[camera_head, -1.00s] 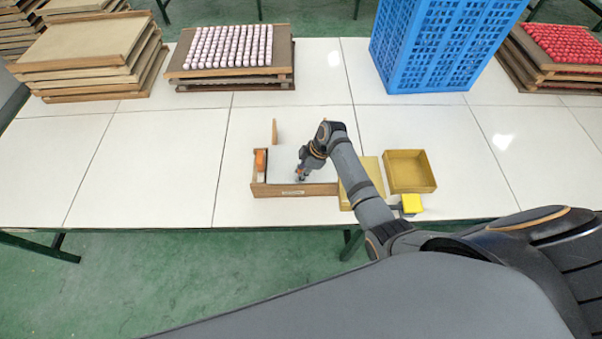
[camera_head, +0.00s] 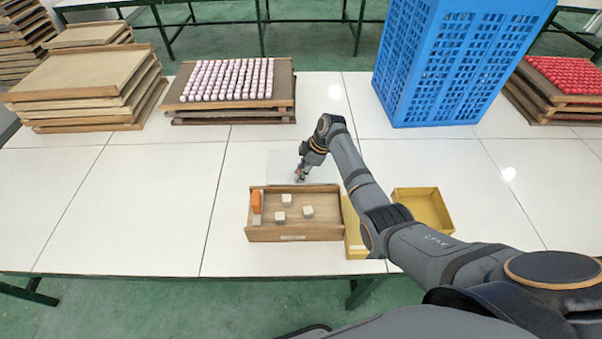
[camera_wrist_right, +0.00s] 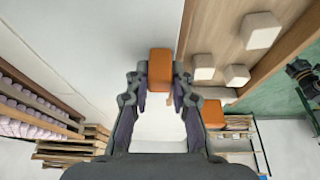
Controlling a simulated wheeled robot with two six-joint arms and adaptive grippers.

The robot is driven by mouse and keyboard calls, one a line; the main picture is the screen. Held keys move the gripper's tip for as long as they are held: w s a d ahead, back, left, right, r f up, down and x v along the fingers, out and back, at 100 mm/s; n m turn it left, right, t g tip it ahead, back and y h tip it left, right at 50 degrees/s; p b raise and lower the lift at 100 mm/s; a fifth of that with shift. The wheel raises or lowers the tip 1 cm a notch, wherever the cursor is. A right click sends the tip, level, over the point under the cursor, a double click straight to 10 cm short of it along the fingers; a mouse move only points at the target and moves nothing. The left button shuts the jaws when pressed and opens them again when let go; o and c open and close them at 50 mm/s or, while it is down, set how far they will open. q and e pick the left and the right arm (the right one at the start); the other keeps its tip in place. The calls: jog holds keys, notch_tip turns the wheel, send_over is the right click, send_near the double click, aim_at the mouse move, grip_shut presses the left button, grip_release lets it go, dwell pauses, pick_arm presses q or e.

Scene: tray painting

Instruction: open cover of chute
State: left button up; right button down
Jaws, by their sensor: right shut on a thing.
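The chute is a wooden box (camera_head: 295,233) on the white table, with its inside now visible. Several pale cubes (camera_head: 307,211) lie in it, and an orange block (camera_head: 256,202) sits at its left end. A pale, thin cover (camera_head: 280,168) lies just behind the box, hard to tell from the white table. My right gripper (camera_head: 299,177) is beyond the box's back edge, over this cover. In the right wrist view its fingers (camera_wrist_right: 160,90) are shut on an orange handle (camera_wrist_right: 160,66). My left gripper is in no view.
A yellow tray (camera_head: 424,205) stands right of the box, partly behind my right arm. A tall blue crate (camera_head: 450,65), a tray stack with pinkish pieces (camera_head: 228,85) and one with red pieces (camera_head: 565,75) stand at the back. The table left of the box is clear.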

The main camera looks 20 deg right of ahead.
jog(key=shift+s, duration=0.1)
jog(key=c, duration=1.2)
grip_release()
jog(key=shift+o, duration=0.2)
jog(key=shift+d+r, duration=0.1)
jog(key=shift+r, duration=0.1)
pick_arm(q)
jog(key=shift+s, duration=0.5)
pick_arm(e)
jog(key=v, duration=1.1)
jog(key=shift+r, duration=0.25)
jog(key=shift+s+d, duration=0.1)
jog(key=shift+d, duration=0.05)
